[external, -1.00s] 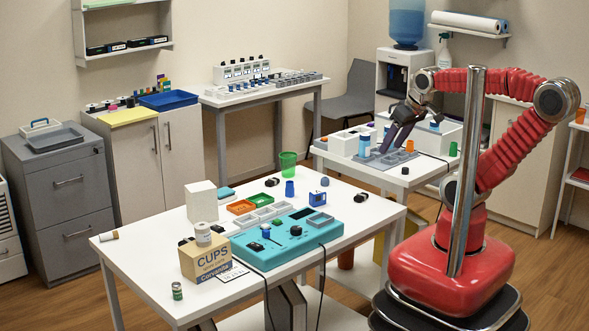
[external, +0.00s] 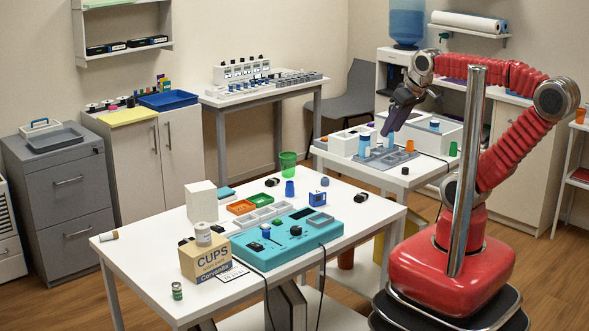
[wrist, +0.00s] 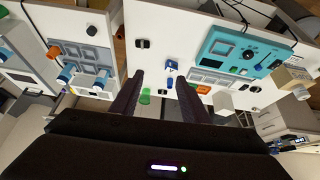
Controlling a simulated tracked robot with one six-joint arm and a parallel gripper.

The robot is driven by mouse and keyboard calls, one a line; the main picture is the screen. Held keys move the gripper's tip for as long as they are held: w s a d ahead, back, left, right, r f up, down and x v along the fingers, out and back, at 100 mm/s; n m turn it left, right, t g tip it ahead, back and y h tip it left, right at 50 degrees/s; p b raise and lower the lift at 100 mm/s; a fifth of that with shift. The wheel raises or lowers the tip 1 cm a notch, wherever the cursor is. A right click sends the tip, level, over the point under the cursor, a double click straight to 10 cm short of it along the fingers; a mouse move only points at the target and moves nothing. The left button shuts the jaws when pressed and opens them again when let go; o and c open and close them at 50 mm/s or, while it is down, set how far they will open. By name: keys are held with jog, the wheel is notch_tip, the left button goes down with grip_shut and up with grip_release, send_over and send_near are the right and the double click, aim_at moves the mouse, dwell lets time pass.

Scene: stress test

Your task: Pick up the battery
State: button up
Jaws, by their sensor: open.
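My gripper (external: 387,133) hangs above the grey tray on the back right table, fingers pointing down and left. In the wrist view its two dark fingers (wrist: 159,75) stand apart with nothing held between them. No object is clearly recognisable as the battery. A small green cylinder with a pale band (external: 177,291) stands at the near left corner of the front table. A white cylinder with a brownish end (external: 109,235) lies at that table's left edge. All are well away from my gripper.
The front table (external: 150,250) carries a teal panel (external: 285,240), a cups box (external: 205,262), a white block (external: 201,202) and a green cup (external: 288,164). The grey tray (external: 385,159) has bottles at its left. A gap separates the two tables.

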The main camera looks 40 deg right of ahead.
jog(key=w+a+r+n+t+h, duration=0.2)
jog(key=w+a+r+n+t, duration=0.1)
jog(key=w+a+n, duration=1.2)
jog(key=w+a+n+t+y, duration=0.1)
jog(key=a+n+t+y, duration=0.25)
jog(key=a+n, duration=1.6)
jog(key=s+a+f+n+g+y, duration=0.1)
jog(key=s+a+n+y, duration=0.15)
jog(key=s+a, duration=0.6)
jog(key=s+a+f+n+y, duration=0.1)
jog(key=s+a+n+y, duration=0.2)
jog(key=a, duration=1)
jog(key=s+a+f+n+g+y, duration=0.15)
jog(key=s+a+n, duration=0.3)
jog(key=a, duration=0.65)
notch_tip(320, 180, down, 25)
jog(key=m, duration=0.1)
jog(key=shift+d+t, duration=0.4)
